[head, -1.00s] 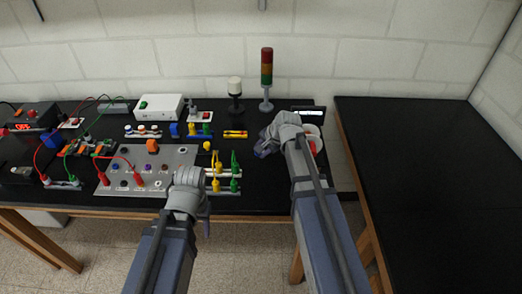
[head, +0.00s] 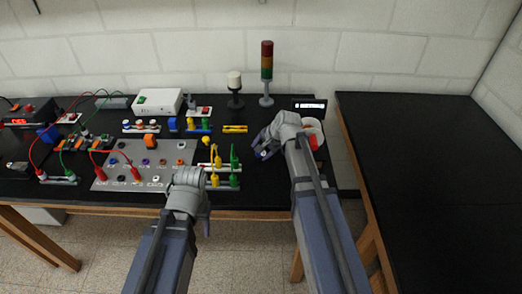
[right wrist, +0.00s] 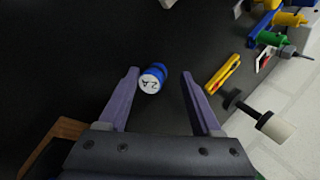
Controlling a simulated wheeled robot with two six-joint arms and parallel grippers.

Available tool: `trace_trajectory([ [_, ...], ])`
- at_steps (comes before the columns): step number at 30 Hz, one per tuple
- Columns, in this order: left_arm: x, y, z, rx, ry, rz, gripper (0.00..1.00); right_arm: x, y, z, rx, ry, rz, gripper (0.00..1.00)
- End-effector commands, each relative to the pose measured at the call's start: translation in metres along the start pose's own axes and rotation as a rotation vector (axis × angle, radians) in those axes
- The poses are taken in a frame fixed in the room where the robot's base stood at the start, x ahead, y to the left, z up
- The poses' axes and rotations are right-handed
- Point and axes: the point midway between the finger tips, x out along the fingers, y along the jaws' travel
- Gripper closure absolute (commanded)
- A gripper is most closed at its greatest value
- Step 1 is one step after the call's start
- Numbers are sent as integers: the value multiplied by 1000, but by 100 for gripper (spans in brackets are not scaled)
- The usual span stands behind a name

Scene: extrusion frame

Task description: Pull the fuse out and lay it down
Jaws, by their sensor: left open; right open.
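The fuse is a short blue cylinder with a white end marked "2 A" (right wrist: 152,79). In the right wrist view it stands between the spread fingers of my right gripper (right wrist: 160,76), closer to the left finger, with black bench top around it. Whether it touches the bench is hard to tell. In the head view the fuse (head: 264,154) is a small blue and white spot by my right gripper (head: 261,146). My right gripper is open. My left gripper (head: 206,215) is open at the front edge of the bench, and its fingers are mostly hidden.
A grey panel (head: 130,178) with sockets lies left of my left gripper, beside yellow and green plugs (head: 234,163). A yellow part (head: 235,129), a dark lamp post (head: 235,90) and a signal tower (head: 267,72) stand behind. The right-hand table (head: 440,190) is bare.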

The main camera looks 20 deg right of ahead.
Motion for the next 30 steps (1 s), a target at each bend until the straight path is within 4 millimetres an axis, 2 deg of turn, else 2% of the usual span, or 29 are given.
trace_trajectory([
  [11, -7, -1, 0, 0, 0, 0, 50, -8, 0, 0, 0, 0, 2, 31],
  [17, -26, -2, 2, 0, 0, 0, 50, -30, -1, 0, 1, 0, 1, 31],
  [24, -56, -5, 3, 0, 0, 0, 50, -64, -2, 1, 1, 1, 0, 31],
  [30, -68, -6, 4, 0, 0, 0, 50, -79, -1, 0, 1, 0, 0, 31],
])
